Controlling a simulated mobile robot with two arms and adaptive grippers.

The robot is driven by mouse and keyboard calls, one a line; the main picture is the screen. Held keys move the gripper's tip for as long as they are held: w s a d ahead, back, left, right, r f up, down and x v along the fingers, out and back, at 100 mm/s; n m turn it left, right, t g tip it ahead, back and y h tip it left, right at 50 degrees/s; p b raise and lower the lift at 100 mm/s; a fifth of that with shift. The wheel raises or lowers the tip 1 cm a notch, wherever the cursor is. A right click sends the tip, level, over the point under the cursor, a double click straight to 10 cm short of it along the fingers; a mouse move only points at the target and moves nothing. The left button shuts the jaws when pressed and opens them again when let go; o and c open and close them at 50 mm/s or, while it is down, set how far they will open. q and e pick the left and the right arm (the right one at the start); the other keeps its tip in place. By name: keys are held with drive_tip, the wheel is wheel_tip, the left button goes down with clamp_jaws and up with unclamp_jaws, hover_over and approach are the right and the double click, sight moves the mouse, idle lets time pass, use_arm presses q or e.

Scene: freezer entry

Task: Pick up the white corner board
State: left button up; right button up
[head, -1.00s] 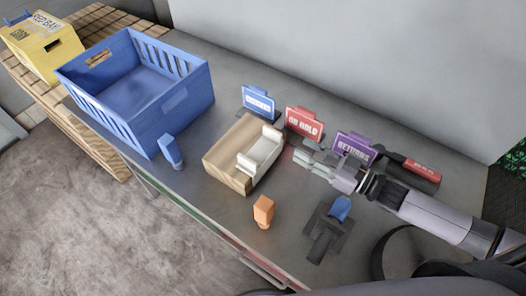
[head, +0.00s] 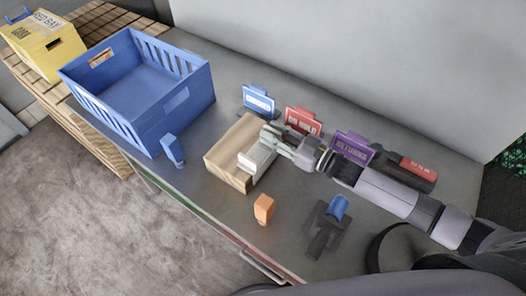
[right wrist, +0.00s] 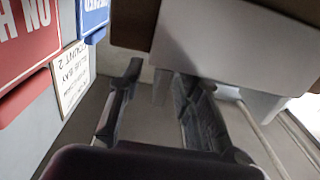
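The white corner board (head: 257,157) lies along the right side of a brown box (head: 230,152) on the grey bench in the head view. My right gripper (head: 273,142) reaches in from the right, its fingertips at the board's far end and partly covering it. In the right wrist view, a large white face (right wrist: 235,50), apparently the board, fills the upper right against the brown box. The fingers of the right gripper (right wrist: 160,95) stand apart below it, with no object clearly between them. Whether they touch the board cannot be told. My left gripper is not in view.
Blue (head: 259,101), red (head: 303,122) and purple (head: 352,148) signs stand behind the gripper. A blue crate (head: 140,135) stands left, a yellow box (head: 45,48) beyond. A blue object (head: 173,150), an orange block (head: 263,208) and a dark tool (head: 325,225) sit near the front.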

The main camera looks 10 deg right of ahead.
drive_tip(key=shift+c, duration=0.2)
clamp_jaws()
drive_tip(key=shift+s+d+r, duration=0.1)
drive_tip(key=shift+d, duration=0.05)
idle(0.4)
